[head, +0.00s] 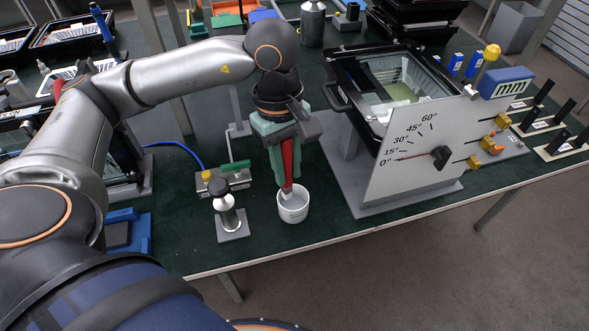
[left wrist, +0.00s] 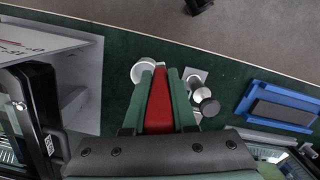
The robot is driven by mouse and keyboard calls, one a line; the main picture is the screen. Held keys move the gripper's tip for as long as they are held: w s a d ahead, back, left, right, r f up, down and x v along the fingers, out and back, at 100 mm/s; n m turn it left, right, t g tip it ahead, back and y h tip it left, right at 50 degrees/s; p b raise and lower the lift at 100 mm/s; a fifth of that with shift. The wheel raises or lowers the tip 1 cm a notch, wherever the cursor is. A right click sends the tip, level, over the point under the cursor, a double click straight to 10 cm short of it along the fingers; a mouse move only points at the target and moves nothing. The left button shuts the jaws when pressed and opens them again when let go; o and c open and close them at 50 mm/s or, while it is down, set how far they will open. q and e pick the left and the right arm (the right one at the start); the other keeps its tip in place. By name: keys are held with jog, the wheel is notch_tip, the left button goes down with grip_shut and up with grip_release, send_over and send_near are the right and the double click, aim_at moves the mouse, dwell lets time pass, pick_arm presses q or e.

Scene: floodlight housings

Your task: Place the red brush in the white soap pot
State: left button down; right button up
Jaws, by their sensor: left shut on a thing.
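The white soap pot (head: 293,208) stands upright on the dark green table top near its front edge. My left gripper (head: 288,176) is shut on the red brush (head: 287,160), which hangs tip down between the green fingers. In the head view the brush's lower tip overlaps the pot's mouth; whether it touches the inside is not clear. In the left wrist view the red brush (left wrist: 158,100) lies between the fingers, and the white pot (left wrist: 147,72) shows partly hidden behind the left finger. My right gripper is not in view.
A metal plunger-like part on a grey base (head: 231,220) stands just left of the pot. A green terminal block (head: 228,178) is behind it. A tilted floodlight housing with an angle-scale plate (head: 410,150) stands to the right. A blue holder (head: 128,232) lies at the left.

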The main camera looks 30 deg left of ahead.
pick_arm(q)
jog(key=s+a+f+n+t+y+b, duration=0.1)
jog(key=s+a+f+n+b, duration=0.2)
jog(key=n, duration=1.1)
jog(key=s+a+n+t+y+b, duration=0.15)
jog(key=s+n+b, duration=0.25)
jog(key=n, duration=0.9)
jog(key=shift+n+g+h, duration=0.25)
jog(key=shift+n+g, duration=0.05)
jog(key=shift+g, duration=0.05)
jog(key=w+f, duration=0.8)
jog(key=w, duration=0.1)
jog(key=w+f, duration=0.5)
jog(key=shift+w+d+p, duration=0.1)
jog(key=shift+d+p, duration=0.25)
jog(key=shift+d, duration=0.05)
